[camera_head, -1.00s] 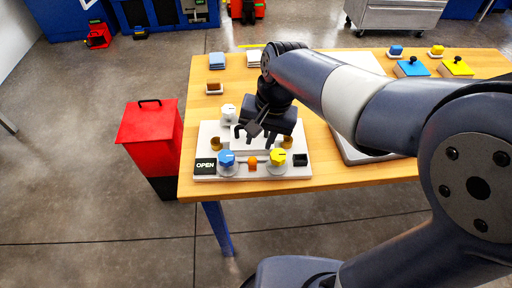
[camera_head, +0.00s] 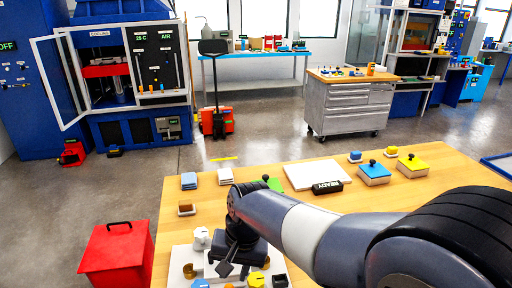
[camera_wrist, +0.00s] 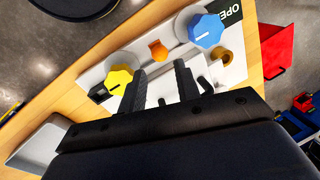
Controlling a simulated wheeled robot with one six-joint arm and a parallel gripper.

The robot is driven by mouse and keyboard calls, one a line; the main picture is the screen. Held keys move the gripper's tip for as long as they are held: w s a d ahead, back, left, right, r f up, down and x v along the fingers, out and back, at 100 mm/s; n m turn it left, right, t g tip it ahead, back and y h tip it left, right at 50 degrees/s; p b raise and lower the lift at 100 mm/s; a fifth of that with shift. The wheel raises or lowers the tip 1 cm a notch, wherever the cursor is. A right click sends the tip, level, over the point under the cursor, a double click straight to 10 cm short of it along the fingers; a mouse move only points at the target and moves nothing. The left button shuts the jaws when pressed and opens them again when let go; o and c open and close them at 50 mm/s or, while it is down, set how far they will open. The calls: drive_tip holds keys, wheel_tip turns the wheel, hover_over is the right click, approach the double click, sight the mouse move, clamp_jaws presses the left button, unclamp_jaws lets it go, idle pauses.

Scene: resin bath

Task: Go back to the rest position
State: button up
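My gripper (camera_head: 240,262) hangs over the white valve panel (camera_head: 176,262) near the table's front left; only its upper part is clear in the head view. In the wrist view its two black fingers (camera_wrist: 160,80) stand apart with nothing between them, so it is open. The panel's blue knob (camera_wrist: 206,29) and yellow knob (camera_wrist: 118,79) lie beyond the fingers, with a small orange knob (camera_wrist: 158,50) between them. A white knob (camera_head: 201,238) stands at the panel's back. My arm reaches in from the right and hides part of the table.
The wooden table (camera_head: 440,160) carries a white plate (camera_head: 312,174), blue and yellow lidded boxes (camera_head: 374,174) and folded cloths (camera_head: 189,181). A red bin (camera_head: 118,255) stands left of it.

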sight(230, 286)
drive_tip(key=f, duration=0.2)
drive_tip(key=a+f, duration=0.1)
drive_tip(key=f, duration=0.2)
drive_tip(key=shift+s+f, duration=0.1)
drive_tip(key=shift+f, duration=0.1)
drive_tip(key=shift+s+d+r, duration=0.1)
drive_tip(key=shift+d+r, duration=0.05)
drive_tip(key=shift+r, duration=0.65)
drive_tip(key=shift+d+r, duration=0.15)
drive_tip(key=shift+r, duration=0.65)
drive_tip(key=shift+f, duration=0.15)
